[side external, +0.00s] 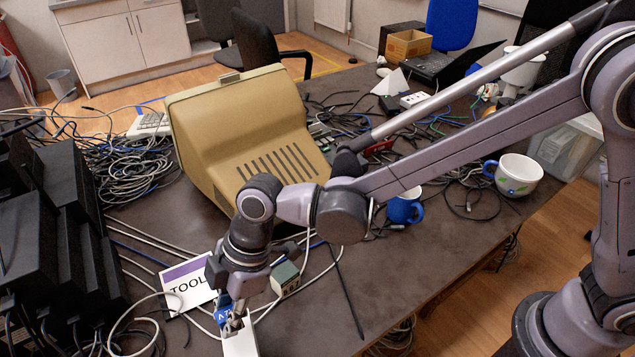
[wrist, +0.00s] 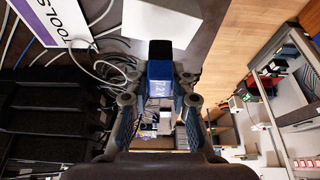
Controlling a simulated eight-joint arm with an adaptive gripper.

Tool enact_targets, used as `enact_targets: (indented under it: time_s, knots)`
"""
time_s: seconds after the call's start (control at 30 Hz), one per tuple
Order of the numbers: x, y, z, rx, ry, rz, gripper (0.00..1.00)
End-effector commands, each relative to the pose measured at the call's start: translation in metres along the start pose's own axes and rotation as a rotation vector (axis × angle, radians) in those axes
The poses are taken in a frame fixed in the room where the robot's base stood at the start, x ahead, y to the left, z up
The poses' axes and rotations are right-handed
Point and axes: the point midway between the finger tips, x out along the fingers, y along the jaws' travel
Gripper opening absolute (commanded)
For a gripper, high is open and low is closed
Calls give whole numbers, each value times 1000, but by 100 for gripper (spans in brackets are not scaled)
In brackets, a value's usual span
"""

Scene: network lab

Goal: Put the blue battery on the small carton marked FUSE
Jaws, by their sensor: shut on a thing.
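My gripper (side external: 236,312) is low over the near edge of the table in the side view. It is shut on the blue battery (side external: 222,316), whose blue label shows beside the fingers. In the wrist view the battery (wrist: 160,72) sits between the fingertips (wrist: 160,80), with a dark end pointing away. A white carton (side external: 240,343) is directly below the gripper, partly cut off by the frame; in the wrist view the white carton (wrist: 160,20) shows just past the battery. I cannot read FUSE on it, nor tell whether the battery touches it.
A TOOLS sign (side external: 188,286) lies left of the gripper. A small greenish box (side external: 286,278) with dark lettering stands to the right. Loose cables (side external: 130,325) surround the spot, black devices (side external: 60,230) stand left, and a beige monitor (side external: 240,130) stands behind.

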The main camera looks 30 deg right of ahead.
Motion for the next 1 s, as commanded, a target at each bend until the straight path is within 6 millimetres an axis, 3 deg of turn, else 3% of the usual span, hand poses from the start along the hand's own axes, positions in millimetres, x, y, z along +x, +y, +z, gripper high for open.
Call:
enact_targets:
  time_s: [0.27, 0.7, 0.73, 0.8, 1.0]
  knots:
    - [32, 0, 13, 0, 1, 1, 0]
    - [37, 0, 16, 0, 0, 1, 0]
    - [36, 0, 16, 0, 0, 1, 31]
    - [36, 0, 16, 0, 0, 1, 45]
    - [36, 0, 16, 0, 0, 1, 45]
